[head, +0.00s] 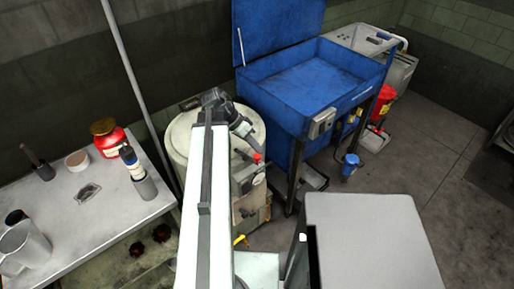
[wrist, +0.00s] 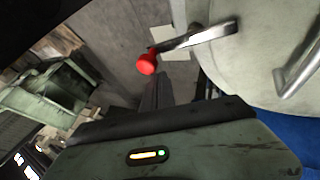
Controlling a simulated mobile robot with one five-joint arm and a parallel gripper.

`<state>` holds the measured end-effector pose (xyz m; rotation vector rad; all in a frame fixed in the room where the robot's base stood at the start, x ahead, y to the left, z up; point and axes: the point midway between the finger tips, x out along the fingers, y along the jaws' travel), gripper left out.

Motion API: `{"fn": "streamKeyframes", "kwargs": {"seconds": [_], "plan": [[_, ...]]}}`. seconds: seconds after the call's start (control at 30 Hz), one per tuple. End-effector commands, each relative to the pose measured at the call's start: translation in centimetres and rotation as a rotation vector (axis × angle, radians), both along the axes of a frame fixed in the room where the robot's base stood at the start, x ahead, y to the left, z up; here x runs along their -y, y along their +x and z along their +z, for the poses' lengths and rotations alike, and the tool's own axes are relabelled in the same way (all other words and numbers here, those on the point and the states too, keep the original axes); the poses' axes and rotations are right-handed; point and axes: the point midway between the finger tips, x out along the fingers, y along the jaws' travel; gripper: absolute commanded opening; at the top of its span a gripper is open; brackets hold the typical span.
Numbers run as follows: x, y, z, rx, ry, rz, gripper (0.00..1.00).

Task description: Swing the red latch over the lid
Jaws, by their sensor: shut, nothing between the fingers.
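The red latch knob (wrist: 147,64) is a ball on the end of a metal lever (wrist: 200,37). In the wrist view the lever runs from the knob to the right, onto the edge of the pale round lid (wrist: 252,62). In the head view the red knob (head: 258,158) shows at the right side of the drum, and the lid (head: 181,137) is partly hidden behind my arm. My gripper (wrist: 158,82) is shut and empty, with its fingertips just below the knob in the picture. I cannot tell whether they touch it.
A curved metal handle (wrist: 302,68) stands on the lid. A blue wash basin (head: 312,75) stands behind and right of the drum. A metal table (head: 75,213) with bottles and a jug is at the left. Open floor (head: 420,165) lies to the right.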

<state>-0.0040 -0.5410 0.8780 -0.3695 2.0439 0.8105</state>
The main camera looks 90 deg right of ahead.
Motion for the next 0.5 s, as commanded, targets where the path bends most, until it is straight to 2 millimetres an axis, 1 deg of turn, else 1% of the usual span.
{"fn": "streamKeyframes", "kwargs": {"seconds": [0.17,0.27,0.37,0.4,0.5], "plan": [[1.1,0.0,0.2,0.0,-0.001,0.002,0.0],[2.6,0.0,0.4,0.0,-0.001,0.003,0.0],[4.7,0.0,0.7,0.0,-0.001,0.006,0.0],[4.9,0.2,2.4,0.0,0.0,0.005,0.0],[6.0,0.9,4.8,0.0,0.001,0.003,0.0]]}}
